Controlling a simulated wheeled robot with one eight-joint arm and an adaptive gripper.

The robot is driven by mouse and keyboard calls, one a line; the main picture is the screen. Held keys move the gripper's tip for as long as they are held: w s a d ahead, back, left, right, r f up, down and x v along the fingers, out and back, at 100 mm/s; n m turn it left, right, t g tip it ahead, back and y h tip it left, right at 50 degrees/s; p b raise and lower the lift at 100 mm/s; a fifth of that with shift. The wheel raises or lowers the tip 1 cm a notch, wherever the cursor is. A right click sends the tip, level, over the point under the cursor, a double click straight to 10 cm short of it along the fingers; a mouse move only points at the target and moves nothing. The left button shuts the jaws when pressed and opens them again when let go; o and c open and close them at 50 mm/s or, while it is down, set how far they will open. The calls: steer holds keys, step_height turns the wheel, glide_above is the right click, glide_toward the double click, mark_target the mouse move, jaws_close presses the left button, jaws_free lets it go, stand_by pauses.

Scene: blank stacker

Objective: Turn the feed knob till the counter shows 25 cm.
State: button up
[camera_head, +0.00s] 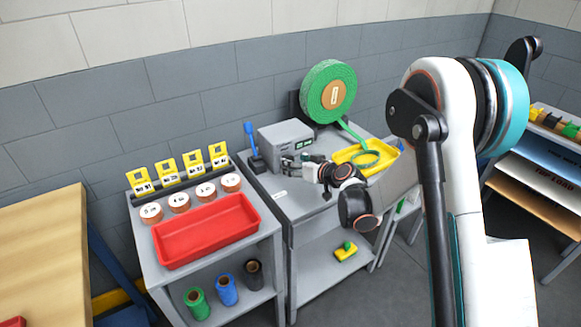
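A grey box-shaped machine (280,136) stands on the grey bench. A small green-lit display (303,143) is on its front; its figures are too small to read. My gripper (291,163) is close against the front of the machine, below the display. The feed knob cannot be made out and may be hidden behind my gripper. I cannot tell whether the fingers touch anything or how far apart they are.
A blue-handled lever (249,134) stands left of the machine. The left cart carries a red tray (165,257), several labelled discs and yellow cards. Spools and a yellow item (345,252) sit on lower shelves. My arm covers much of the right side.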

steer(key=shift+b+x, duration=0.35)
steer(key=shift+x, duration=1.3)
steer(key=c, duration=1.1)
steer(key=shift+o, duration=0.2)
steer(key=shift+d+m+g+y, duration=0.15)
steer(key=shift+m+g+y, duration=0.2)
steer(key=shift+m, duration=0.35)
steer(key=shift+m+y, duration=0.85)
steer(key=shift+m, duration=0.25)
